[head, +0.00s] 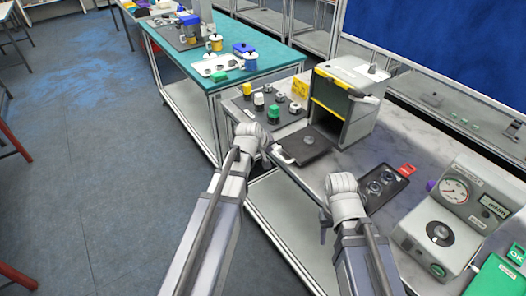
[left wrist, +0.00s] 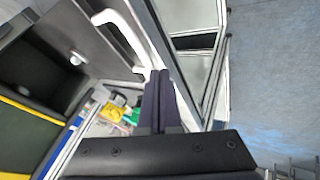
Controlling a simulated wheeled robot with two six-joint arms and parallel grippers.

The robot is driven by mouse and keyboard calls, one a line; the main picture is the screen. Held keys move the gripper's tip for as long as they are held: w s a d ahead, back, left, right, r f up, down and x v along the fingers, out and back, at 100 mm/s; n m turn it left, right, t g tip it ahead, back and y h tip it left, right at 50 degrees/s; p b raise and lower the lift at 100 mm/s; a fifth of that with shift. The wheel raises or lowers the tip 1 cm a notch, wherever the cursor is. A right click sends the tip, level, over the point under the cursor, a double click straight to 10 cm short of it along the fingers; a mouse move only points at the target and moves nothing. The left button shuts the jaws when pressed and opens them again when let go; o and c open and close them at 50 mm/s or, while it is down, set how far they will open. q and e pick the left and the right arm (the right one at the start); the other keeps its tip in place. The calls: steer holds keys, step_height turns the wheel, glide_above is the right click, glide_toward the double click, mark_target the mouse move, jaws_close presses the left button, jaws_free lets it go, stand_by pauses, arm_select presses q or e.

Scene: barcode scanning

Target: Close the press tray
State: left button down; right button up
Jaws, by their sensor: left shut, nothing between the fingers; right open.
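The press (head: 345,98) is a grey box with yellow edges on the work table. Its dark flat tray (head: 304,146) is pulled out at the front, with a small round light knob on it. The tray has a white handle (head: 284,157), which also shows in the left wrist view (left wrist: 122,32). My left gripper (head: 270,150) is shut and empty beside the handle; in the left wrist view its dark fingers (left wrist: 160,75) lie close to the handle's end, and contact cannot be told. My right gripper (head: 323,234) is open at the table's front edge, away from the tray.
A dark plate with round parts (head: 382,183) and a gauge device (head: 450,212) stand to the right. Small bottles and parts (head: 272,110) sit left of the press. A teal table (head: 215,70) stands behind. The marble top between tray and plate is mostly clear.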

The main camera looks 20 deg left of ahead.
mark_target(298, 136)
stand_by(0.3)
arm_select(q)
steer(key=w+d, duration=0.3)
steer(key=w, duration=0.1)
steer(key=w+d, duration=0.4)
steer(key=w, duration=0.1)
steer(key=w+d, duration=0.3)
steer(key=w, duration=0.1)
steer(key=shift+w+d, duration=0.25)
steer(key=shift+w, duration=0.05)
steer(key=shift+w+d, duration=0.3)
steer(key=shift+d, duration=0.05)
steer(key=s+a, duration=0.3)
steer(key=shift+s, duration=0.2)
steer(key=p+v, duration=0.7)
steer(key=v, duration=0.2)
steer(key=shift+w+a+r+p, duration=0.1)
steer(key=shift+w+r+p, duration=0.1)
steer(key=shift+p, duration=0.1)
steer(key=shift+s+r, duration=0.2)
steer(key=shift+s, duration=0.1)
arm_select(e)
step_height(298, 136, up, 8)
steer(key=shift+a, duration=0.4)
